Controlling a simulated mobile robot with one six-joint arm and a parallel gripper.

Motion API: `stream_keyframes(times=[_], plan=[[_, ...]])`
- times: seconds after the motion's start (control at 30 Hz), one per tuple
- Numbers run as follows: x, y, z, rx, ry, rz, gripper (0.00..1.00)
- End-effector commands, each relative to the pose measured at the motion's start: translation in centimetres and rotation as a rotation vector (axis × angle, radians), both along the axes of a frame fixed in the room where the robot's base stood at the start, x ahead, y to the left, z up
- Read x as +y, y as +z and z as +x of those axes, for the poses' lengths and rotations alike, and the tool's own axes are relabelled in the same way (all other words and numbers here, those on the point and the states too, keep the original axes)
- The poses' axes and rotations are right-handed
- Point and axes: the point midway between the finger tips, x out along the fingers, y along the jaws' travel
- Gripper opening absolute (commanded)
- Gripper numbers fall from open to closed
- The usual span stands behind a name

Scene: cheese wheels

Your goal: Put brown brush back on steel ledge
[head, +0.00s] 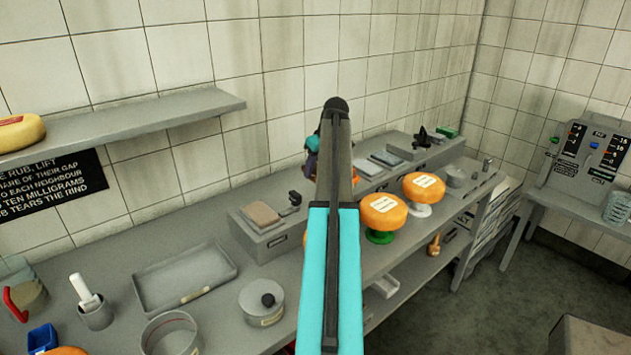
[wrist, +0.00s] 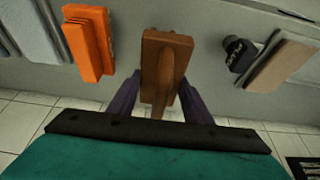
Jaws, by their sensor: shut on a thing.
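The brown brush (wrist: 165,62) is in the middle of the wrist view, between the two purple fingers of my gripper (wrist: 160,92), which is shut on it. Behind it is the grey steel ledge (wrist: 212,60), which in the head view runs along the back of the counter (head: 275,246). I cannot tell whether the brush touches the ledge or is just above it. In the head view my arm covers most of the gripper (head: 315,160) and the brush.
An orange block (wrist: 88,42) lies left of the brush in the wrist view. A black labelled item (wrist: 238,56) and a tan-topped block (wrist: 280,66) lie right. The head view shows orange cheese wheels (head: 384,209) on stands and a grey tray (head: 186,277).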

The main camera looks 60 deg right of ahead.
Motion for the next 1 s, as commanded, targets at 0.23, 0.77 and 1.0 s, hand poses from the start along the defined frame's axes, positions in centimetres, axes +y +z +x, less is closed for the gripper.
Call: stream_keyframes(times=[0.23, 0.77, 1.0], plan=[[0.0, -1.5, 0.1, -0.001, 0.002, -0.001, 0.24], [0.1, -3.1, 0.1, 0.000, 0.002, 0.000, 0.24], [0.1, -5.1, 0.1, -0.001, 0.003, 0.000, 0.24]])
